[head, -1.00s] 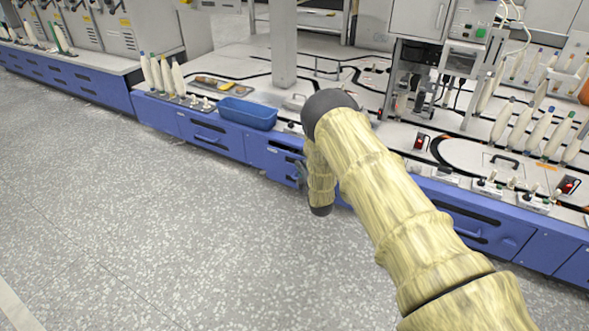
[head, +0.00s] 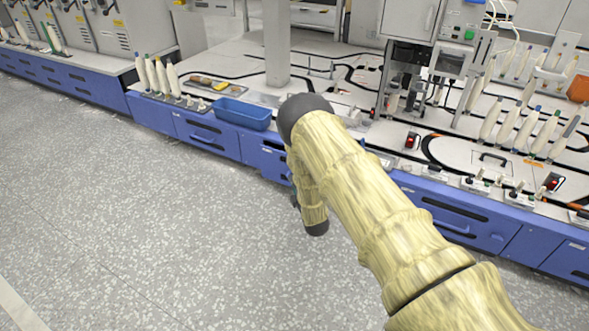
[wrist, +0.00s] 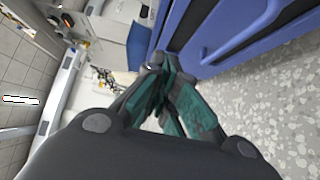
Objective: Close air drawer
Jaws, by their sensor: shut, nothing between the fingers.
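The blue drawer fronts run along the low front of the machine in the head view. One drawer front (head: 262,156) with dark slots is partly hidden behind my arm. In the wrist view a blue front with a protruding handle (wrist: 243,33) fills the upper right. I cannot tell which front is the air drawer or how far it stands out. My gripper (wrist: 165,85) has its green-padded fingers together and empty, close beside the blue front; contact is unclear. In the head view my arm hides most of the gripper.
A blue bin (head: 242,114) stands on the machine's edge above the drawers. Bobbins (head: 158,75) stand upright on the left of the top, and more (head: 508,122) on the right. The speckled floor (head: 150,220) in front is clear.

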